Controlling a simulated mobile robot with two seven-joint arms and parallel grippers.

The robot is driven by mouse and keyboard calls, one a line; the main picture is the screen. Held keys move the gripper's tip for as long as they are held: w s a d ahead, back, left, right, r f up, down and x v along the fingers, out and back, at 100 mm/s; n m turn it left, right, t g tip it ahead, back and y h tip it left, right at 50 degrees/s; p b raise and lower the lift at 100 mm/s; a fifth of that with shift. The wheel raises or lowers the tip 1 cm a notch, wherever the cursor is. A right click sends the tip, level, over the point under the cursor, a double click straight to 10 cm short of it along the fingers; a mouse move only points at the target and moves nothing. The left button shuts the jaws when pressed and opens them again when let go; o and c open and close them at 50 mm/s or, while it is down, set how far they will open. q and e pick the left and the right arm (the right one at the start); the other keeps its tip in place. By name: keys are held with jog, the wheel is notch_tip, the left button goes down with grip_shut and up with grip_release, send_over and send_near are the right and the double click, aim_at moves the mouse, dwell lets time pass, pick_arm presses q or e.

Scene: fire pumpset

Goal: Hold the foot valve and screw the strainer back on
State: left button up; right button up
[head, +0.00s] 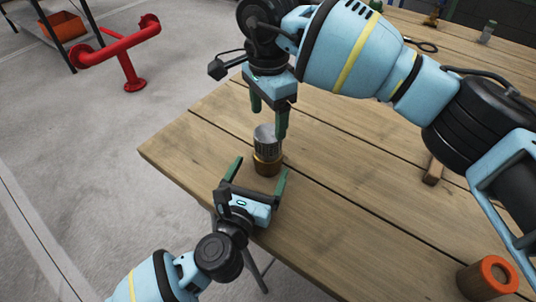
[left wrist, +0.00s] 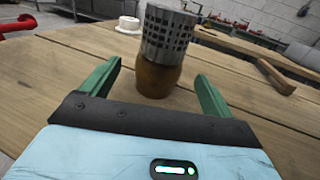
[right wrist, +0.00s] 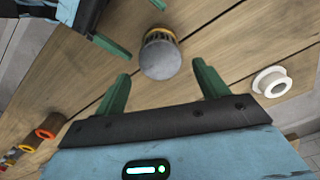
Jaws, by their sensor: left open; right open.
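The foot valve (head: 266,166) is a brown-gold body standing on the wooden table near its edge. The grey perforated strainer (head: 265,139) sits on top of it; I cannot tell whether the threads are engaged. My left gripper (head: 261,167) is open, its fingers pointing at the valve from the near side. In the left wrist view the valve body (left wrist: 158,79) stands just beyond and between the fingertips, with the strainer (left wrist: 167,36) above. My right gripper (head: 268,124) is open above the strainer, pointing down. In the right wrist view the strainer's round top (right wrist: 160,60) lies between its fingertips.
A brown cylinder with an orange rim (head: 488,278) stands at the table's lower right. A white flanged piece (right wrist: 271,82) and a wooden-handled tool (left wrist: 275,78) lie farther along the table. A red pipe stand (head: 126,55) is on the floor. The table around the valve is clear.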

aim_at(263, 165)
pick_arm(q)
jog(key=shift+x, duration=2.7)
jog(key=c, duration=1.8)
grip_shut()
pick_arm(e)
jog(key=n, duration=1.3)
jog(key=shift+n, duration=0.3)
jog(key=n, duration=0.4)
jog(key=shift+r, duration=0.1)
